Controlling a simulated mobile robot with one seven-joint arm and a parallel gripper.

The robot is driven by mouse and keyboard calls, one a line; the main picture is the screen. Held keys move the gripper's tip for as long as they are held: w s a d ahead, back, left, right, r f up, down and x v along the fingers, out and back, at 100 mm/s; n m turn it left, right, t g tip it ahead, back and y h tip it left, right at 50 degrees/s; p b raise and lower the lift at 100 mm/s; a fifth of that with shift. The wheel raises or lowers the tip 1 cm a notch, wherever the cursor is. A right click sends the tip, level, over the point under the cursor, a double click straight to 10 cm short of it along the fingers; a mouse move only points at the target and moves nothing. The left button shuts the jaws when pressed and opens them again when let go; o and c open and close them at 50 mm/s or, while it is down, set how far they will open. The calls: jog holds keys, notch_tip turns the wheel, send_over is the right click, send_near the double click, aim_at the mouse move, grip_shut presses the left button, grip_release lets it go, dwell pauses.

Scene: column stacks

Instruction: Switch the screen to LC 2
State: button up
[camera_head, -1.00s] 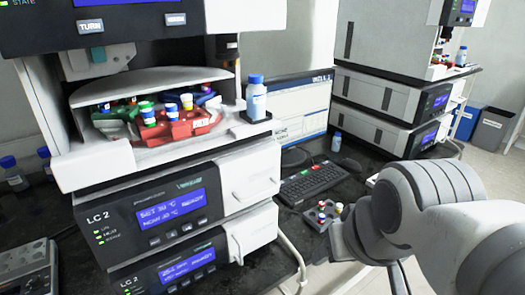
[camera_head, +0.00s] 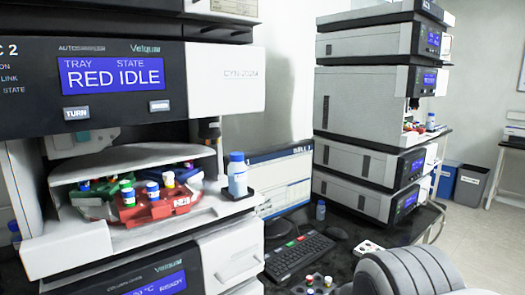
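A computer screen (camera_head: 283,182) stands on the dark bench behind the left instrument stack, partly hidden by that stack and a blue-capped bottle. It shows a window with a dark header and pale rows; the text is too small to read. A black keyboard (camera_head: 298,254) with a few coloured keys lies in front of it, and a dark mouse (camera_head: 337,234) lies to its right. The left stack's upper module carries a label ending in "2" and a display (camera_head: 115,76) reading "TRAY STATE RED IDLE". My arm shows at the bottom right; my gripper is not in view.
The left stack's open bay holds a red tray (camera_head: 152,209) of capped vials. A blue-capped bottle (camera_head: 237,175) stands on its right ledge. A small vial rack (camera_head: 314,285) sits near my arm. Another instrument stack (camera_head: 375,110) stands behind right, with bins (camera_head: 470,184) beyond.

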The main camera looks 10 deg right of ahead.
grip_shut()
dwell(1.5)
